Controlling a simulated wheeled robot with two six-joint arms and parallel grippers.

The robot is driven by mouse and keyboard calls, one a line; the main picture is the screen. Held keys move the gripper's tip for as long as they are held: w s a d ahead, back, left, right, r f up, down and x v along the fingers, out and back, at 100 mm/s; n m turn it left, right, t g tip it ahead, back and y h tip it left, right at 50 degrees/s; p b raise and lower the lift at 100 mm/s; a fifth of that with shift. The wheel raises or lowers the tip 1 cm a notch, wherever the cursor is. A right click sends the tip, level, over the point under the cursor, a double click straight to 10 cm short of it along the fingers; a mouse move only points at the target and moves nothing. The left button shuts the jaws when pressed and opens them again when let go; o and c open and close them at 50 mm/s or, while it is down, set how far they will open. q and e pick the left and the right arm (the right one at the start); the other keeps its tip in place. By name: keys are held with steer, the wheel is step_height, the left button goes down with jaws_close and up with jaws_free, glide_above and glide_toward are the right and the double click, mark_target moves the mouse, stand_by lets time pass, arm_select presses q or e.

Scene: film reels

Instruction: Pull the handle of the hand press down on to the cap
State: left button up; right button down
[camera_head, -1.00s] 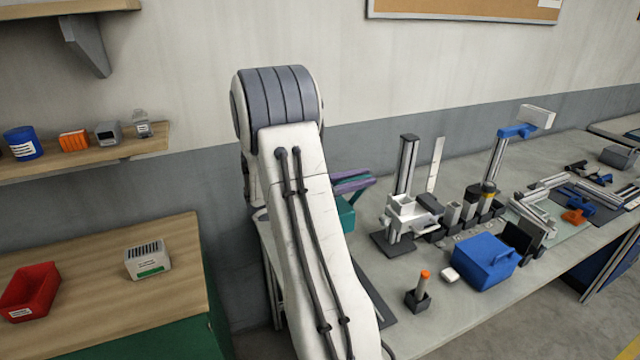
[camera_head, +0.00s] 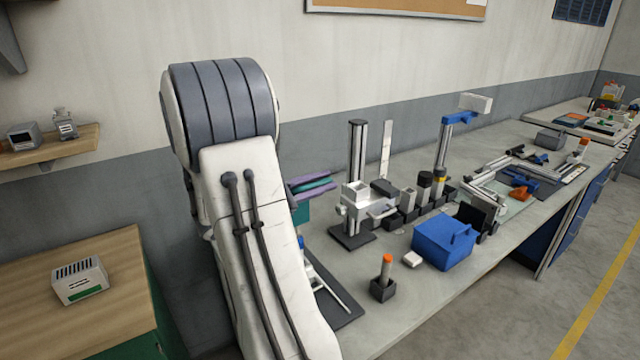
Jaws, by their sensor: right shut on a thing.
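My right gripper (camera_head: 328,186) shows as two purple fingers just right of my large white arm link. They are shut on a teal bar, which looks like the handle (camera_head: 317,186) of the hand press. A teal part of the hand press (camera_head: 301,213) shows below the fingers at the arm's edge. The rest of the press and the cap are hidden behind my arm, so I cannot see how close the handle is to the cap. My left gripper is not in view.
To the right on the bench stand a post on a dark base (camera_head: 352,237), a blue box (camera_head: 443,243), an orange-tipped piece in a black holder (camera_head: 383,288) and a small white block (camera_head: 412,259). A dark mat (camera_head: 345,312) lies beside my arm.

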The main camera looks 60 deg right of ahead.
mark_target(293, 193)
steer(key=shift+f, duration=0.2)
steer(key=c, duration=0.8)
jaws_free()
steer(key=shift+a, duration=0.1)
steer(key=b+v, duration=0.2)
steer(key=v, duration=0.7)
steer(key=shift+w+a, duration=0.1)
steer(key=shift+w, duration=0.05)
steer(key=shift+w+a+b, duration=0.2)
steer(key=shift+a+b, duration=0.1)
steer(key=shift+a, duration=0.2)
